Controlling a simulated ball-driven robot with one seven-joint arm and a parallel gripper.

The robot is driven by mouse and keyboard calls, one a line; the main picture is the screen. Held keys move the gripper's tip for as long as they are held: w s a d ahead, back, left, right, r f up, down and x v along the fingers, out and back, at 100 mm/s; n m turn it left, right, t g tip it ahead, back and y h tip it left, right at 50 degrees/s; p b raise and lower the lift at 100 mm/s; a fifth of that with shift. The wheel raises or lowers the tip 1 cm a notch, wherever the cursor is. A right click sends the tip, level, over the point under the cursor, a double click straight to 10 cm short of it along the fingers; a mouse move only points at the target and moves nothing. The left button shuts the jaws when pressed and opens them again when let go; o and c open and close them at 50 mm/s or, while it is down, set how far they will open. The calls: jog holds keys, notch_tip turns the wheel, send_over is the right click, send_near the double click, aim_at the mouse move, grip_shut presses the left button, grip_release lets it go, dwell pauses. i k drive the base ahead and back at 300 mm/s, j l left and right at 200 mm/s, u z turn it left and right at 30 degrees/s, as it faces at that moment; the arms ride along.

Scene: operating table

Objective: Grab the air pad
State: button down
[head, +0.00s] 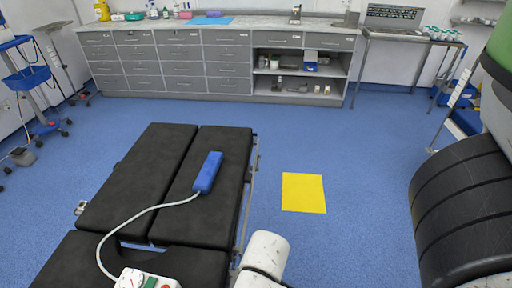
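A small blue oblong pad (208,172), which looks like the air pad, lies on the right-hand section of the black operating table (150,165). A white hose (140,214) runs from its near end and curves left and down to a white box (146,280) with green and red parts at the bottom edge. The box is cut off by the frame. My gripper is not in view. A white rounded part at the bottom centre seems to be a link of my arm, right of the table and apart from the pad.
A metal rail (247,195) runs along the table's right side. A yellow sheet (304,192) lies on the open blue floor to its right. Grey drawer cabinets (180,64) and a laptop stand (396,38) line the back. Wheeled stands are at left and right.

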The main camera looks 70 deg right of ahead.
aim_at(203, 184)
jog(key=z, duration=0.9)
